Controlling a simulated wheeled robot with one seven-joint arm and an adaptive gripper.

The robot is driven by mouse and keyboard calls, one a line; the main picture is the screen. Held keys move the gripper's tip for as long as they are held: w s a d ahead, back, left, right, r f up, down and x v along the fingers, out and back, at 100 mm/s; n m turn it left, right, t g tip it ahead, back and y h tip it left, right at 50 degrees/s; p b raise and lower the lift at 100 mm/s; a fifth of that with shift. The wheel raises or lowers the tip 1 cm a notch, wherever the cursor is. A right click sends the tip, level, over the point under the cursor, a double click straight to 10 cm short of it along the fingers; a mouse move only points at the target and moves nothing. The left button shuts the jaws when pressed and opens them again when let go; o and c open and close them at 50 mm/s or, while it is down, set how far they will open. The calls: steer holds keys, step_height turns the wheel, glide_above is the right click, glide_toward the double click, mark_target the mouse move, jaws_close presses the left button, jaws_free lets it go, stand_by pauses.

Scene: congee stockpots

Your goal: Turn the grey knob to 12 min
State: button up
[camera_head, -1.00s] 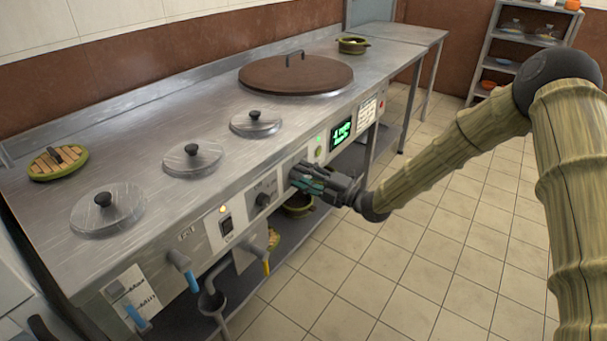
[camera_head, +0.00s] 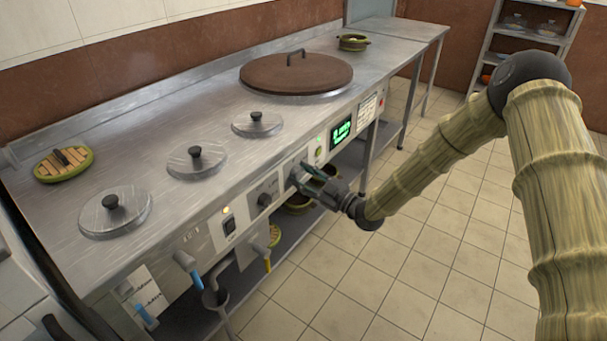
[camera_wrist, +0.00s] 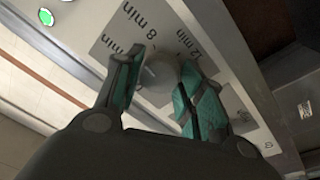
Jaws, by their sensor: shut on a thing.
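The grey knob (camera_wrist: 158,82) shows in the wrist view on a grey dial plate of the counter's front panel. Round it are the labels "8 min" (camera_wrist: 140,20), "12 min" (camera_wrist: 195,48) and a partly covered "min" at the left. A pale mark shows on the knob's upper left; I cannot tell exactly which label it faces. My gripper (camera_wrist: 157,72) has its green-padded fingers on either side of the knob, shut on it. In the head view my gripper (camera_head: 308,178) is at the front panel and hides the knob.
A dark knob (camera_head: 264,199) and a switch (camera_head: 230,225) sit left of my gripper. A green-lit display (camera_head: 342,132) is at its upper right. The tiled floor (camera_head: 400,270) in front is clear.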

steer(key=m+p, duration=0.1)
steer(key=m, duration=0.4)
steer(key=shift+r+p, duration=0.15)
steer(key=shift+p, duration=0.15)
steer(key=m+t+h+p, duration=0.1)
steer(key=m, duration=0.4)
steer(key=m+h+p, duration=0.1)
steer(key=m, duration=0.4)
steer(key=shift+r+p, duration=0.15)
steer(key=shift+p, duration=0.15)
steer(key=shift+m+p, duration=0.3)
steer(key=shift+m, duration=1.3)
steer(key=o, duration=1)
steer(key=shift+a, duration=0.1)
steer(key=shift+s, duration=0.1)
steer(key=v, duration=1.2)
steer(key=shift+r, duration=0.1)
